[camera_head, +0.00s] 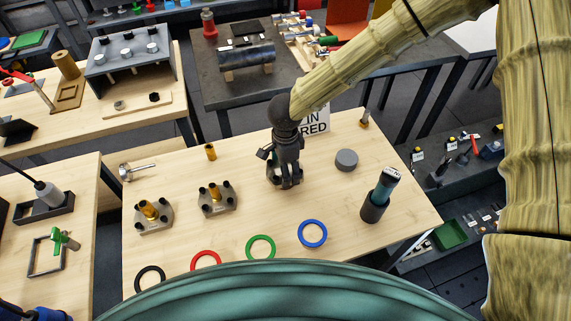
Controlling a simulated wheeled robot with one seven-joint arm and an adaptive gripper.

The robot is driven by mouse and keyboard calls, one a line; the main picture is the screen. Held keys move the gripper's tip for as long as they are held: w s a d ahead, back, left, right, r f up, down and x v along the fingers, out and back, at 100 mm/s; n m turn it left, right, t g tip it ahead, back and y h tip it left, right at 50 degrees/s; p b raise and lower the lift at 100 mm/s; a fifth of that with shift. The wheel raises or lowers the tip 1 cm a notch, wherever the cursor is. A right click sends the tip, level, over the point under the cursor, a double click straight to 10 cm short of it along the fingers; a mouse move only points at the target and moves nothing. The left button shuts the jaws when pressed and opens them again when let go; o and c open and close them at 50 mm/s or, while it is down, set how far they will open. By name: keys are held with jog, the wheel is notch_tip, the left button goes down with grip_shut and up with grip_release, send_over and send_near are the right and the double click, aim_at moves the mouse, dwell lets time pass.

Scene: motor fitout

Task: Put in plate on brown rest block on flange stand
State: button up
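My gripper (287,183) is dark and points down at the middle of the wooden table. It is over a small dark piece at table level, mostly hidden by its fingers; I cannot tell whether it grips it. To its left are two grey flange-like stands with black pegs and a brass centre: one nearer (216,198) and one at far left (153,216). Behind my gripper a white sign (317,122) is partly hidden; "IN" and "RED" can be read. I cannot tell for sure which thing is the plate or the brown rest block.
Black (150,279), red (206,259), green (261,247) and blue (312,233) rings lie along the front edge.

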jog(key=o, duration=1.3)
notch_tip(320, 180, up, 12)
jog(key=b, duration=0.1)
jog(key=shift+b, duration=0.35)
